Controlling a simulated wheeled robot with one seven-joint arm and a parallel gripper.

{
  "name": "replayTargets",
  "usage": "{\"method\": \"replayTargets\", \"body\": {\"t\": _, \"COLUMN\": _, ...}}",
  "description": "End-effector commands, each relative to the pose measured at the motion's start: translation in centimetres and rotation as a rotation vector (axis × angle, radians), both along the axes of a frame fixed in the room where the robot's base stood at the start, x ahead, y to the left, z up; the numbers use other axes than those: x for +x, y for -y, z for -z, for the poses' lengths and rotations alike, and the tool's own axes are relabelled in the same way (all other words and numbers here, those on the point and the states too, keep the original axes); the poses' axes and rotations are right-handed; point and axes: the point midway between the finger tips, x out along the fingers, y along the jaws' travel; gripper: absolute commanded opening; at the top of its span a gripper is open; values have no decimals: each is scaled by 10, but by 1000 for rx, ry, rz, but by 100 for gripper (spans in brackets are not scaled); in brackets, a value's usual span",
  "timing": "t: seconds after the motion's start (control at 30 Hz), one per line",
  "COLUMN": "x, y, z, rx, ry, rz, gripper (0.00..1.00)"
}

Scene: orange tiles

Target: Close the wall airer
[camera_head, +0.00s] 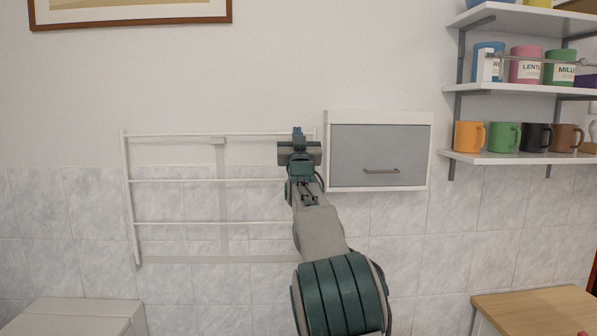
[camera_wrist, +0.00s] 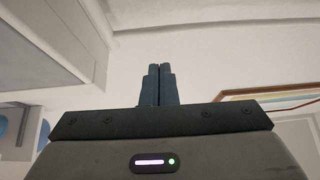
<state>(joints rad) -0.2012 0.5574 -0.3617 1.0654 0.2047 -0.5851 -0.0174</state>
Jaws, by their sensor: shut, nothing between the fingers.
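The wall airer (camera_head: 182,180) is a white frame with several horizontal bars on the left part of the wall in the head view. It stands close to upright, with its left side post leaning slightly; I cannot tell whether it lies flat against the wall. My gripper (camera_head: 297,131) is at the airer's top right corner, in front of its right end, and my arm hides most of the right side post. I cannot tell whether it touches the frame. In the wrist view my gripper's fingers (camera_wrist: 160,70) are together with nothing between them.
A white cabinet with a grey door (camera_head: 378,155) hangs just right of my gripper. Shelves with mugs and jars (camera_head: 510,157) are further right. A white box-like top (camera_head: 80,315) is low left, a wooden top (camera_head: 535,308) low right. A framed picture (camera_head: 130,20) hangs above.

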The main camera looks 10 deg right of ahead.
Motion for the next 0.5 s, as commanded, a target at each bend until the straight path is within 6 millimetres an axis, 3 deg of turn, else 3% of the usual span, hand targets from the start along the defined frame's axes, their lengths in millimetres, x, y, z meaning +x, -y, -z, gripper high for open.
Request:
{"method": "replayTargets", "body": {"t": 0.13, "x": -19, "y": 5, "z": 14, "rx": 2, "ry": -5, "rz": 10, "gripper": 0}}
{"method": "replayTargets", "body": {"t": 0.5, "x": -68, "y": -13, "z": 47, "rx": 1, "ry": -6, "rz": -6, "gripper": 0}}
